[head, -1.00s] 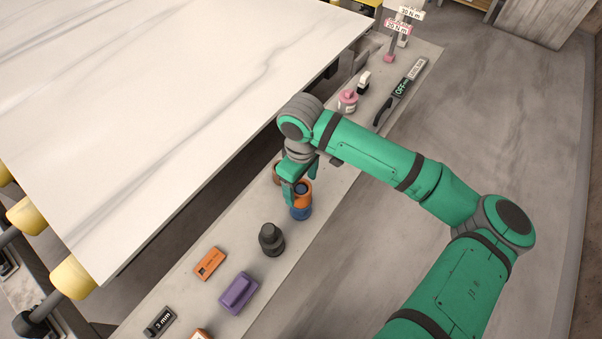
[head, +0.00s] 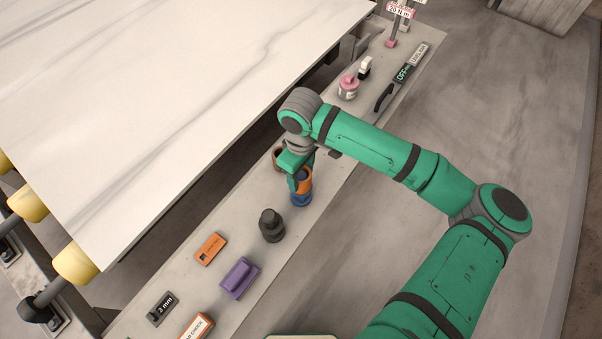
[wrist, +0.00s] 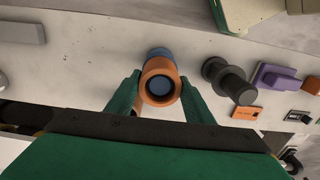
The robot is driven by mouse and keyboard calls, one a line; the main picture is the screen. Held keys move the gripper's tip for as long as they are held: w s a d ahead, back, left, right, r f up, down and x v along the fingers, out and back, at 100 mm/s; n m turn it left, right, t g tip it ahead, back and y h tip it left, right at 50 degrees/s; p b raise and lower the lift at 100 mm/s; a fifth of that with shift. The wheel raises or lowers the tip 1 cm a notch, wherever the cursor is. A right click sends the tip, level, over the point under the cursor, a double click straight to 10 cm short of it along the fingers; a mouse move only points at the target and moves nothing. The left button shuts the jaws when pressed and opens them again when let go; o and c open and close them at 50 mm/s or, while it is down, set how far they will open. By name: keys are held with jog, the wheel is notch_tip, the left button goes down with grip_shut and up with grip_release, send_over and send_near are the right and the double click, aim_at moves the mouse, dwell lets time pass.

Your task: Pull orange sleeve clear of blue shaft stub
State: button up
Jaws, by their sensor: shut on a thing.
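The orange sleeve (head: 304,186) stands upright at the blue shaft stub (head: 300,200) on the stone ledge. In the wrist view the sleeve (wrist: 160,68) shows as an orange ring with a blue round end inside it. The stub's blue base (wrist: 158,52) shows just beyond the ring. My gripper (head: 301,174) is shut on the sleeve, one green finger at each side. In the wrist view the fingers of my gripper (wrist: 160,82) flank the ring. How far the sleeve sits down on the stub I cannot tell.
A black stepped knob (head: 272,226), an orange block (head: 210,248) and a purple block (head: 239,278) stand nearer along the ledge. A brown round part (head: 279,158) is close behind my gripper. A pink-topped jar (head: 348,88) is farther off. The white slab (head: 170,100) lies left.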

jog(key=shift+r, duration=3.6)
jog(key=shift+r, duration=3)
